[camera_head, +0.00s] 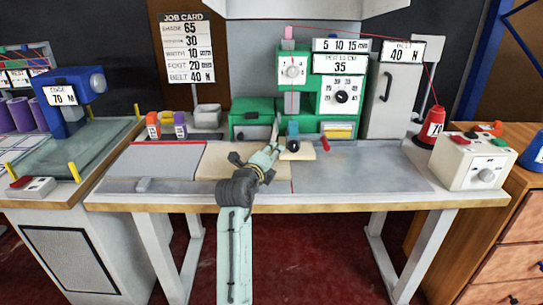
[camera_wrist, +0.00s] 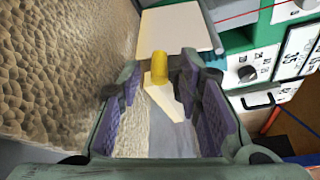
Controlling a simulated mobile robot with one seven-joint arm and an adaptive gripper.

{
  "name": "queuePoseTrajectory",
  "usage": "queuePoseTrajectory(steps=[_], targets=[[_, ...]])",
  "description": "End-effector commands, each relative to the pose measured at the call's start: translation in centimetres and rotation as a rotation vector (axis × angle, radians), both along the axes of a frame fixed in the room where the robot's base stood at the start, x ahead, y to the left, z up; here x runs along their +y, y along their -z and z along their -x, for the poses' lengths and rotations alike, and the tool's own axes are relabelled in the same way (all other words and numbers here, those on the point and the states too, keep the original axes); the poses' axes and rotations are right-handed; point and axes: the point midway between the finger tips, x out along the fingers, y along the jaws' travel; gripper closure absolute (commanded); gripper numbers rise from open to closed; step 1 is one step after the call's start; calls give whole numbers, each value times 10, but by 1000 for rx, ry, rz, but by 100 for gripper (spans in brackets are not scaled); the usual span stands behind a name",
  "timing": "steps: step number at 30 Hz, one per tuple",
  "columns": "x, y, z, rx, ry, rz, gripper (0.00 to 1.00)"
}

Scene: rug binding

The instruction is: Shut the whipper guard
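My gripper (camera_wrist: 163,100) is open, with its two purple-padded fingers apart. In the wrist view, a yellow knob (camera_wrist: 158,65) and a cream piece (camera_wrist: 158,92) below it show in the gap between the fingers. I cannot tell whether the fingers touch them. A pale flat plate (camera_wrist: 180,28) lies just beyond the fingertips; I take it to be the whipper guard, but this is not certain. In the head view, my gripper (camera_head: 272,152) is at the front of the green machine (camera_head: 292,68), beside an upright pale plate (camera_head: 276,128). My gripper partly hides that area.
A green box (camera_head: 250,118) stands left of the machine's needle area. A tan rug piece (camera_head: 222,168) lies on the table under my arm. A red-handled tool (camera_head: 325,145) lies to the right. The grey tabletop (camera_head: 375,168) farther right is clear. A control box (camera_head: 474,160) stands at the right end.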

Motion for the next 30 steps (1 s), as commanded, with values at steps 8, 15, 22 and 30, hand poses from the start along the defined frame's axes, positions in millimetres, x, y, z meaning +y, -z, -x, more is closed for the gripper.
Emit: queuePoseTrajectory(steps=[8,15,22,30], targets=[[4,0,8,0,-2,1,67],[17,-6,42,-1,-3,0,67],[26,-11,68,-1,-2,0,67],[29,-12,75,0,0,0,67]])
